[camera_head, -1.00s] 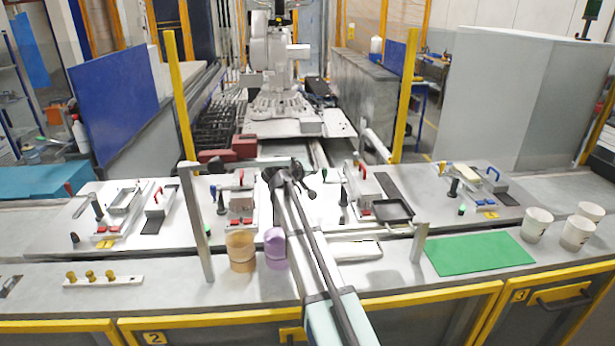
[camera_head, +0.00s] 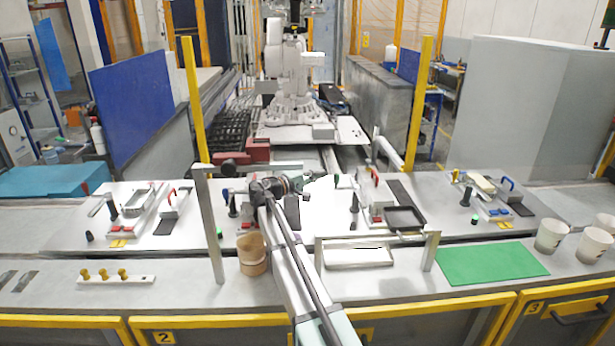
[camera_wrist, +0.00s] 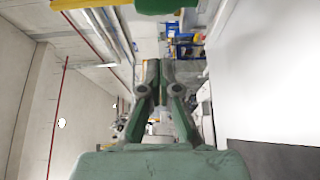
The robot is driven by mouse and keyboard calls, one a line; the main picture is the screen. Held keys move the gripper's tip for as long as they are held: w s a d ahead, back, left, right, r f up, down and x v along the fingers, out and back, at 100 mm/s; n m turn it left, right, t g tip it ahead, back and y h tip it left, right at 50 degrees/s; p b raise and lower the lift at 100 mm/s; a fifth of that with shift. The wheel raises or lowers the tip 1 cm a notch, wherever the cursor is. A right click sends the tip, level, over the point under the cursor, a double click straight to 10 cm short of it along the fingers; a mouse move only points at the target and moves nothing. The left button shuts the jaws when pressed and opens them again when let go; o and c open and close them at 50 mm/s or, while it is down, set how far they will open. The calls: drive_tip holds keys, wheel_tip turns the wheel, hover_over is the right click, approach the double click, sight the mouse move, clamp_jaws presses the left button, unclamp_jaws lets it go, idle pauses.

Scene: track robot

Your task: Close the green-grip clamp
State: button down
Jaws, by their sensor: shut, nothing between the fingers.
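A small green piece (camera_head: 336,181), which looks like the clamp's green grip, shows just right of my gripper in the head view. It seems to belong to the clamp assembly (camera_head: 366,215) right of centre, but the link is too small to make out. My gripper (camera_head: 316,178) reaches rightward over the back bench, fingers together and empty. In the wrist view the closed fingertips (camera_wrist: 159,64) point into the room. A green piece (camera_wrist: 158,5) at the top edge is cut off, apart from the fingertips; I cannot tell whether it is the same grip.
Red-handled (camera_head: 171,193) and blue-handled (camera_head: 509,184) fixtures stand to the sides. A black tray (camera_head: 405,219) lies right of centre. A metal frame (camera_head: 214,225) and a tan cup (camera_head: 252,258) stand near my arm. A green mat (camera_head: 490,264) lies front right.

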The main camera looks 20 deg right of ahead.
drive_tip(key=s+d+p, duration=0.2)
drive_tip(key=s, duration=0.1)
drive_tip(key=shift+s+d, duration=0.1)
drive_tip(key=shift+d, duration=0.25)
